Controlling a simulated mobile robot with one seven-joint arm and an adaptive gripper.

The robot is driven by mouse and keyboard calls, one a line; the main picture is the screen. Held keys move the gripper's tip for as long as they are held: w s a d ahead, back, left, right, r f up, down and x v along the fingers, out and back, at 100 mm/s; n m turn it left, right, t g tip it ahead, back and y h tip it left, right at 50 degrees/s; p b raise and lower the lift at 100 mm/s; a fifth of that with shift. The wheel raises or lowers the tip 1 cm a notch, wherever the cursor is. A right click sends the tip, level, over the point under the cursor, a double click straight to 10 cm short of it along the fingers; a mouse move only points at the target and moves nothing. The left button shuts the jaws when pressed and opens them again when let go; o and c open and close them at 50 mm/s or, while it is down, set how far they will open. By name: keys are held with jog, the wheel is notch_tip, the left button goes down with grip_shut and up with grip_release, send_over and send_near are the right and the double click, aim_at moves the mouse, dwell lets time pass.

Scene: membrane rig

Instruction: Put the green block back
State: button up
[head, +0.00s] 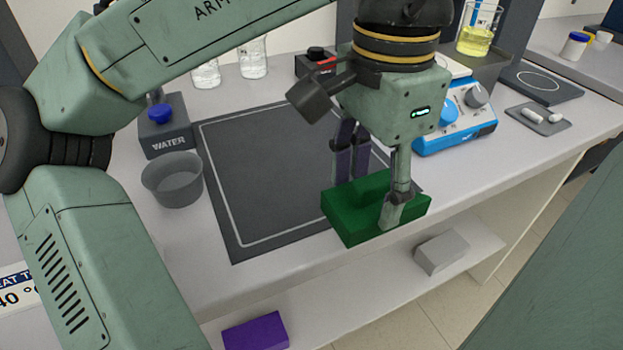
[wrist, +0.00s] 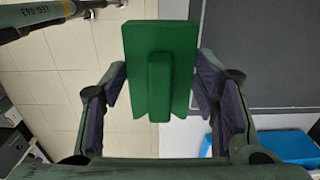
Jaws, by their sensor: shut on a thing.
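The green block (head: 345,222) has a flat base and a raised ridge along its middle. In the head view it is at the front right corner of the dark mat, by the counter's front edge. My gripper (head: 370,190) is shut on it from above, with one finger on each side. In the wrist view, the green block (wrist: 160,40) is between the fingers of my gripper (wrist: 163,95), with floor tiles, counter and mat behind it. I cannot tell the gap between its underside and the counter.
The dark mat (head: 250,180) is mostly bare. A grey bowl (head: 172,182) and a WATER box (head: 165,130) stand left of it. A blue device (head: 455,125) stands to the right. A purple block (head: 255,332) and a grey block (head: 441,252) are on the lower shelf (head: 320,305).

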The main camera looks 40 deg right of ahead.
jog(key=w+d+p, duration=0.1)
jog(key=w, duration=0.4)
jog(key=w+d+f+p, duration=0.1)
jog(key=w+d, duration=0.1)
jog(key=w, duration=0.2)
jog(key=w+d+p, duration=0.1)
jog(key=w+d, duration=0.1)
jog(key=w, duration=0.3)
jog(key=shift+w+d+f, duration=0.2)
jog(key=shift+w+f, duration=0.05)
jog(key=shift+w, duration=0.05)
jog(key=shift+w+f, duration=0.1)
jog(key=shift+w, duration=0.05)
jog(key=shift+f, duration=1.7)
jog(key=shift+f, duration=0.2)
jog(key=o, duration=1.3)
jog(key=shift+r, duration=0.2)
notch_tip(320, 180, up, 12)
jog(key=shift+p, duration=0.5)
